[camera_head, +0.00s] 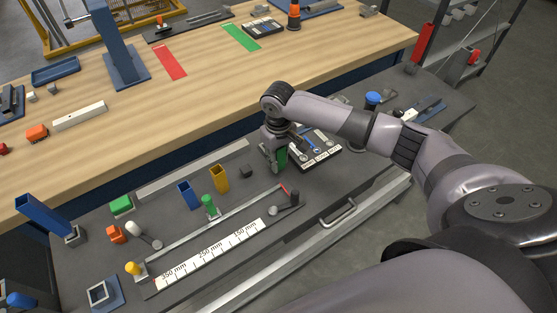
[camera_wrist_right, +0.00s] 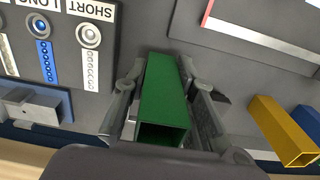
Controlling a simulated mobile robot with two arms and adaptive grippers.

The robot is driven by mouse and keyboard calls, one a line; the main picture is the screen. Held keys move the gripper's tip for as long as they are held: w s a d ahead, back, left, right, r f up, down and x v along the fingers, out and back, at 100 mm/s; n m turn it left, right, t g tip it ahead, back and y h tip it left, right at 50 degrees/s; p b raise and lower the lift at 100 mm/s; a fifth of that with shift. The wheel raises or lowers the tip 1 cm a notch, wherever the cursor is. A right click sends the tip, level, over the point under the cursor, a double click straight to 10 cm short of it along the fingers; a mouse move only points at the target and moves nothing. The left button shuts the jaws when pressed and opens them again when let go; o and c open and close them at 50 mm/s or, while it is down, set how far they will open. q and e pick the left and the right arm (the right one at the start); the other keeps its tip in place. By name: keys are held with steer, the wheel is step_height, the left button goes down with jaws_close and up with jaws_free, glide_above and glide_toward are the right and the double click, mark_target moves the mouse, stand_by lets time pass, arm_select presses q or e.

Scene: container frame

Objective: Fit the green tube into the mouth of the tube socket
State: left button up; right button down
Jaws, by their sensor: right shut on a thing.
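The green tube (camera_wrist_right: 163,95) is a hollow square tube held between the fingers of my right gripper (camera_wrist_right: 165,110); its open end faces the right wrist camera. In the head view, my right gripper (camera_head: 277,160) points down over the dark mat, and a strip of the green tube (camera_head: 283,156) shows beside its fingers. My left gripper is not in view.
Upright blue (camera_head: 188,195) and yellow (camera_head: 220,179) tubes stand left of my right gripper. A white ruler strip (camera_head: 213,256) lies in front of them. A labelled tray (camera_head: 318,151) is just right of the gripper. A leaning blue tube (camera_head: 42,214) stands at the left.

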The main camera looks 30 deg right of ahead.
steer(key=shift+f, duration=0.8)
steer(key=shift+f, duration=0.15)
steer(key=c, duration=1.3)
jaws_free()
